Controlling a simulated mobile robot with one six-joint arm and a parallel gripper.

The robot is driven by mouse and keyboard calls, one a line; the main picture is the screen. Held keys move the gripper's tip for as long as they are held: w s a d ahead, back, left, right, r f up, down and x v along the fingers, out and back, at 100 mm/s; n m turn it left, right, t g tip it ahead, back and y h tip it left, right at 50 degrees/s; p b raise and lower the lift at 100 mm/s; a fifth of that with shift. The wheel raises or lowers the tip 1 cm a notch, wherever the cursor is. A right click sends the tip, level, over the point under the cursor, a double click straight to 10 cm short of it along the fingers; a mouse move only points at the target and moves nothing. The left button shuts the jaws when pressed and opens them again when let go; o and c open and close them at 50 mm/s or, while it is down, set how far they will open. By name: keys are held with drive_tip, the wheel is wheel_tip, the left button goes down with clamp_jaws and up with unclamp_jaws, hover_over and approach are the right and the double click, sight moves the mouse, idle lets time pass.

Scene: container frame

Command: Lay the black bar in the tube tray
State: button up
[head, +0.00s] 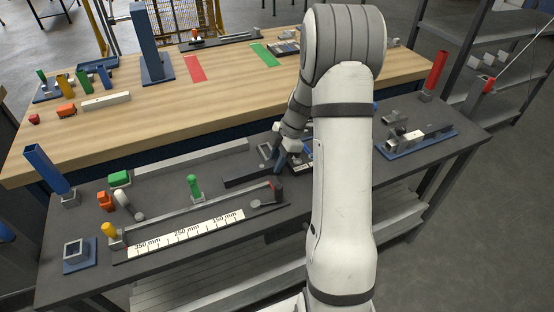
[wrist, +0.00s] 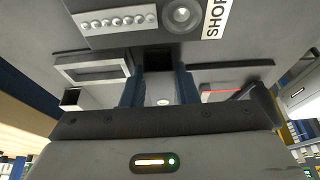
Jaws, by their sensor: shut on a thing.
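My gripper (head: 281,160) is low over the grey bench, left of my arm, and partly hidden by it. In the wrist view its two blue fingers (wrist: 160,90) are shut on a dark piece (wrist: 158,60), which I take to be the black bar. In the head view a dark bar (head: 246,179) shows just left of the gripper, close to the bench top. I cannot tell if it touches the bench. A grey plate (wrist: 120,22) with a row of round spots and a label reading "SHOR" lies beyond the fingers. I cannot tell which fixture is the tube tray.
A long rail with a millimetre scale (head: 187,234) lies at the bench front. A green-topped peg (head: 194,187) stands behind it. A long grey bar (head: 192,158) lies at the back. A blue-based fixture (head: 418,141) is on the right. A wooden table (head: 215,95) is behind.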

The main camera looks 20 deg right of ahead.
drive_tip(key=shift+f, duration=0.15)
drive_tip(key=o, duration=0.8)
drive_tip(key=shift+c, duration=0.2)
